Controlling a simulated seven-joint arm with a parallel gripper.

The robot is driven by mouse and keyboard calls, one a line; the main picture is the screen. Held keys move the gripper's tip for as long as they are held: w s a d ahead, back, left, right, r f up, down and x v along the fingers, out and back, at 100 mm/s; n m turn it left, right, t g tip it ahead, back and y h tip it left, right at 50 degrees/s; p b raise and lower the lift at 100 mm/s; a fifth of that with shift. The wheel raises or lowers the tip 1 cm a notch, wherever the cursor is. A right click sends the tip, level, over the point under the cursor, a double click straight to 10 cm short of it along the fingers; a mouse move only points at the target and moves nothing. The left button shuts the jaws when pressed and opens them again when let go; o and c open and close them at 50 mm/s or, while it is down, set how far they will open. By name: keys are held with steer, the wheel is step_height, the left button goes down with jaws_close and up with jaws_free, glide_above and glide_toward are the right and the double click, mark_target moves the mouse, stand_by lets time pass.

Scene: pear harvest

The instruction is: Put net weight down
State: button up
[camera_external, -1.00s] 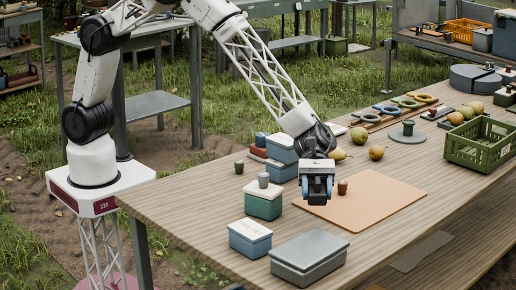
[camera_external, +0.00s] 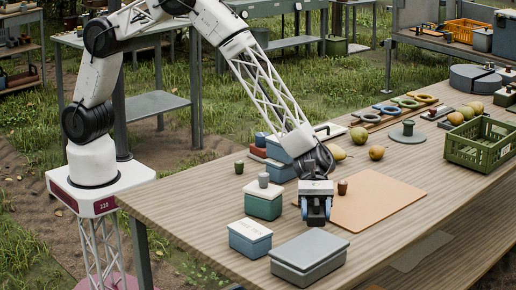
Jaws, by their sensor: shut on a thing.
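My gripper (camera_external: 316,218) is low over the wooden table, at the left front edge of the orange mat (camera_external: 380,198). It is shut, and what it holds, taken to be the net weight, is hidden by the fingers. I cannot tell whether the held thing touches the table. Similar small weights show elsewhere: a brown one (camera_external: 342,187) just right of my gripper by the mat, a grey one (camera_external: 263,179) on a green box (camera_external: 264,206), and a dark green one (camera_external: 239,167) on the table behind that box.
A blue box (camera_external: 250,242) and a grey lidded box (camera_external: 309,262) stand in front of my gripper. Pears (camera_external: 376,152) and a green crate (camera_external: 478,150) are to the right. The mat's right part is clear.

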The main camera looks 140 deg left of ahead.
steer(key=shift+f, duration=1.85)
steer(key=shift+f, duration=0.1)
steer(key=o, duration=1.1)
steer(key=v, duration=1.2)
